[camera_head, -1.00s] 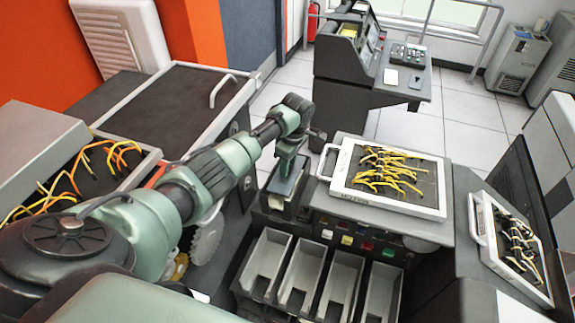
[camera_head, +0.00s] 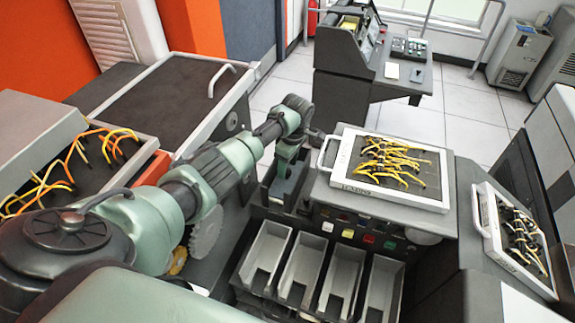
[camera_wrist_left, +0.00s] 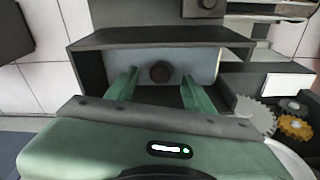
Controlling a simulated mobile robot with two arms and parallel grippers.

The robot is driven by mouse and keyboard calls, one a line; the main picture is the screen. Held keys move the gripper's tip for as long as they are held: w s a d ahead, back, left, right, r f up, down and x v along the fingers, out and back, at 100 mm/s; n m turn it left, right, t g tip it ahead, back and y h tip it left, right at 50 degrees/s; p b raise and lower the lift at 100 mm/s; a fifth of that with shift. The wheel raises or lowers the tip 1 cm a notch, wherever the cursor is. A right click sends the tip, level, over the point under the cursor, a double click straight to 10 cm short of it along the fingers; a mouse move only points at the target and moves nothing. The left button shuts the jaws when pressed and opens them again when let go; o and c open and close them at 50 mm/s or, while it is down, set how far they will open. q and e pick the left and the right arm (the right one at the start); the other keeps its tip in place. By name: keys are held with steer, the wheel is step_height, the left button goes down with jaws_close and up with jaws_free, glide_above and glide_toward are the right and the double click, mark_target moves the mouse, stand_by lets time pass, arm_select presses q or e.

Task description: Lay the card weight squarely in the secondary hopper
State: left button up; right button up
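My left gripper (camera_head: 287,178) points down into a narrow dark open-topped box, likely the secondary hopper (camera_head: 272,203), left of the wired panel. In the left wrist view its two green fingers (camera_wrist_left: 158,88) stand wide apart. Between them is the round dark knob of a grey-blue plate, which looks like the card weight (camera_wrist_left: 206,62). The fingers do not touch the knob. The plate sits between the dark walls of the box (camera_wrist_left: 90,68) and looks roughly square to them; its lower edge is hidden. My right gripper is not in view.
The wired panel (camera_head: 437,203) lies right of the box, with a second one (camera_head: 493,232) farther right. Several empty card pockets (camera_head: 300,268) stand in front. Gears (camera_head: 206,235) are at the left. A grey cabinet (camera_head: 150,105) stands behind my left arm.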

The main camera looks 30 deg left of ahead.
mark_target(290, 172)
arm_select(q)
step_height(290, 172, up, 8)
steer(key=b, duration=0.1)
steer(key=shift+d+f, duration=0.15)
steer(key=shift+d, duration=0.3)
